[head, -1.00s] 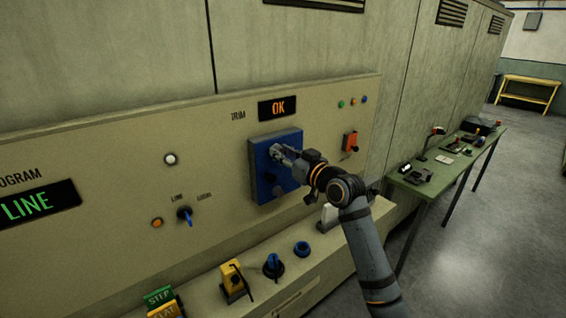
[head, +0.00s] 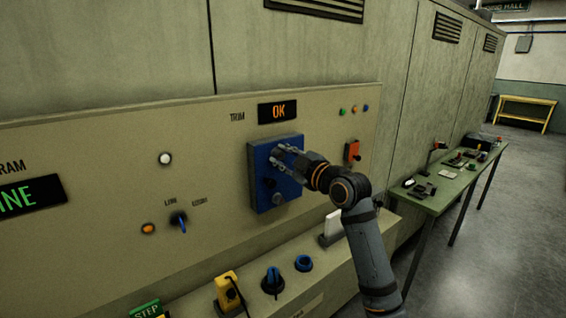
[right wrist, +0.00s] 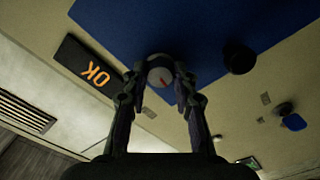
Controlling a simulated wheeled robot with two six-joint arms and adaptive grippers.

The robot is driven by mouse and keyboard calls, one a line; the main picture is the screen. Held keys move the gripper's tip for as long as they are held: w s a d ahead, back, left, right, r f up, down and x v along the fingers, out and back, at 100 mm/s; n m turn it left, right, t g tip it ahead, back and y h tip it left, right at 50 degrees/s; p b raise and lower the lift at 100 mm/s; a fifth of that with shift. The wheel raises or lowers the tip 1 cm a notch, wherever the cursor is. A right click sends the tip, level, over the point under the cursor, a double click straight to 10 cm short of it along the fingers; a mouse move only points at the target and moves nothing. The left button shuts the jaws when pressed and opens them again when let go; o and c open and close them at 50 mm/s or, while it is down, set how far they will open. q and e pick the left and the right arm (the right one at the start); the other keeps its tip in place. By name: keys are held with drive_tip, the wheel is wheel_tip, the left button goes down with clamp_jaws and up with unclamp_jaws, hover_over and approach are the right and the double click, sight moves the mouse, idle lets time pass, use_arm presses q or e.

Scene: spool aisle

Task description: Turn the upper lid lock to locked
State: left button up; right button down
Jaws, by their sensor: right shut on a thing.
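The blue lid (head: 262,160) is on the cream panel, below the orange OK display (head: 278,111). My right gripper (head: 283,158) reaches its upper part from the right. In the right wrist view, which is turned over, its fingers (right wrist: 159,84) are shut on the upper lid lock (right wrist: 160,72), a round pale knob with a red mark. The fingers hide this lock in the head view. A black knob (right wrist: 238,57) and a round lower lock (head: 278,200) are on the lid below. My left gripper is not in view.
An orange switch (head: 352,151) is on the panel right of the lid. A ledge below carries a blue-topped knob (head: 273,280), a blue ring (head: 303,263) and a yellow device (head: 228,290). A green table (head: 440,196) with small items stands at right.

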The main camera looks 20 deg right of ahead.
drive_tip(key=shift+f+n, duration=0.1)
drive_tip(key=shift+n, duration=0.6)
drive_tip(key=shift+b, duration=0.3)
drive_tip(key=c, duration=1.1)
unclamp_jaws()
drive_tip(key=shift+o, duration=0.2)
drive_tip(key=v, duration=1.2)
